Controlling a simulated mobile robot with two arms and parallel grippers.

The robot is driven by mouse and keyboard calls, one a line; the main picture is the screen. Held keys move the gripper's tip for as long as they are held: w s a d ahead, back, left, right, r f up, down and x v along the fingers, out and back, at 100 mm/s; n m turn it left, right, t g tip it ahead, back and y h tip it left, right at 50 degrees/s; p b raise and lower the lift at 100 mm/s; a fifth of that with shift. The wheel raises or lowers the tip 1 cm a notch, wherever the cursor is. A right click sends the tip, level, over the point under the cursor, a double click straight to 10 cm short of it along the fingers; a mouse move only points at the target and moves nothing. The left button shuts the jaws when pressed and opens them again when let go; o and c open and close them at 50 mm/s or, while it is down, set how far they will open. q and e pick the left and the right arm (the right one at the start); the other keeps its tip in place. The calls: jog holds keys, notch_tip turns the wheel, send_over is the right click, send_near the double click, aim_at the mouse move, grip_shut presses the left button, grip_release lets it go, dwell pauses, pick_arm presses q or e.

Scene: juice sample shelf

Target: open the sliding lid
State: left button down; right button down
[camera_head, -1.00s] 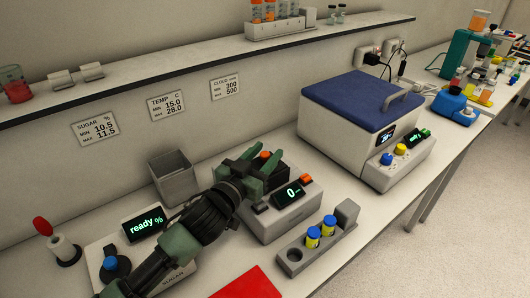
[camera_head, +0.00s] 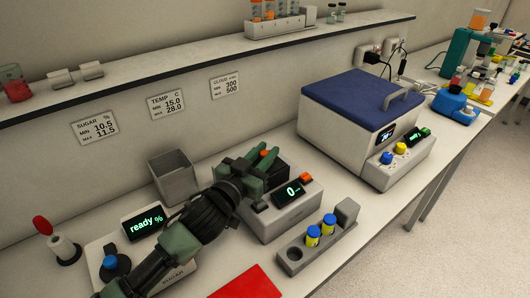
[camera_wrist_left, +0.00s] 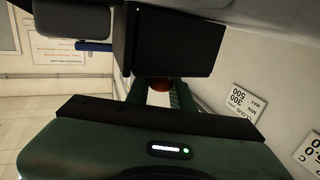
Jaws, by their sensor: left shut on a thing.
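The meter (camera_head: 288,214) with a green "0" display stands on the bench. The dark sliding lid (camera_head: 277,173) sits on its rear top, partly hidden by my gripper. My left gripper (camera_head: 264,157) is over the lid, with its fingers close together around a small orange-red knob (camera_head: 264,152). In the left wrist view, the knob (camera_wrist_left: 160,84) shows between the two green fingers, against the black lid block (camera_wrist_left: 178,42). The lid appears to cover the top; any opening under it is hidden. My right gripper is not in view.
A grey square cup (camera_head: 173,177) stands left of the meter. A grey rack (camera_head: 318,247) with yellow, blue-capped vials is in front. A large blue-lidded machine (camera_head: 363,108) stands to the right. A shelf (camera_head: 200,78) runs above. A red sheet (camera_head: 247,284) lies at the front edge.

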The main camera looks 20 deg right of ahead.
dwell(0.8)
pick_arm(q)
jog(key=w, duration=0.2)
jog(key=w+a, duration=0.1)
jog(key=w, duration=0.1)
jog(key=w+a, duration=0.1)
jog(key=w, duration=0.1)
jog(key=shift+w+a, duration=0.15)
jog(key=shift+w, duration=0.05)
jog(key=c, duration=1.3)
grip_release()
